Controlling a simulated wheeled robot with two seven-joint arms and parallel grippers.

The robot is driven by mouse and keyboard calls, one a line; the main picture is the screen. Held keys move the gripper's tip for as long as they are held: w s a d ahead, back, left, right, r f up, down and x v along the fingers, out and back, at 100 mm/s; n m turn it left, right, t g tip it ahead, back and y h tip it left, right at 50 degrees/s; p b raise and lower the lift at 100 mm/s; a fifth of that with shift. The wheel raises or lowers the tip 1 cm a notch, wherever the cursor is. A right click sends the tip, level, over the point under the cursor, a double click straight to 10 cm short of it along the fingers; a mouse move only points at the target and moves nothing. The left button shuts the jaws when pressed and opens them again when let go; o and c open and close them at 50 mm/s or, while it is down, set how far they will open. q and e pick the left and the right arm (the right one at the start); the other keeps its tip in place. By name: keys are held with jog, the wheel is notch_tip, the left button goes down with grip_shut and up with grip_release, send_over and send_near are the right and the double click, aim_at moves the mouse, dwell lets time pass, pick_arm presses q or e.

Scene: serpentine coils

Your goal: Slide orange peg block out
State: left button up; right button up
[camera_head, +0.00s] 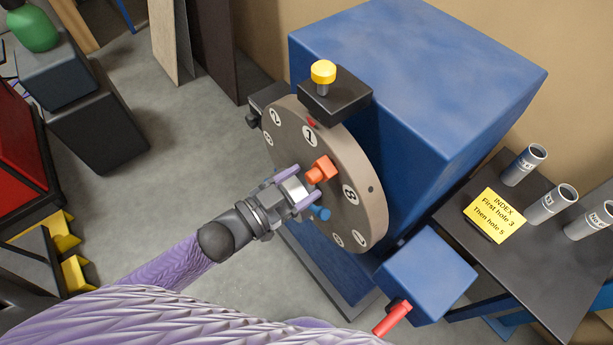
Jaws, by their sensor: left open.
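The disc is upright on the front of a large blue cabinet (430,60) and carries numbered labels. My left gripper (303,186) is open in front of the disc, just left of and below the orange block. Its fingers point toward the disc, one near the block's lower left side. I cannot tell whether a finger touches the block. A small blue peg (319,213) shows below the fingers. My right gripper is not in view.
A black bracket (337,97) with a yellow knob (323,72) tops the disc. A blue box with a red handle (392,318) stands at lower right. A dark table holds grey tubes (524,165) and a yellow note (493,215).

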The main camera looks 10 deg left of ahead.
pick_arm(q)
jog(key=v, duration=0.8)
jog(key=shift+s, duration=0.1)
jog(key=s+a+f+n+g+y+b, duration=0.1)
jog(key=a+f+n+g+y+b, duration=0.3)
jog(key=f, duration=1.1)
jog(key=s+a+f+n+g+y+b, duration=0.1)
jog(key=s+a+f+g+y, duration=0.15)
jog(key=s+f, duration=0.4)
jog(key=s+a+f+g+y+b, duration=0.1)
jog(key=s+f+y, duration=0.25)
jog(key=f, duration=0.55)
jog(key=s+d+f+g, duration=0.1)
jog(key=s+f+g, duration=0.2)
jog(key=s, duration=0.4)
jog(key=s+d+f+n+g+y+b, duration=0.1)
jog(key=s+d+f+g, duration=0.1)
jog(key=s, duration=0.5)
notch_tip(320, 180, down, 2)
jog(key=shift+d+f+g, duration=0.1)
jog(key=shift+d+g, duration=0.25)
jog(key=shift+g, duration=0.2)
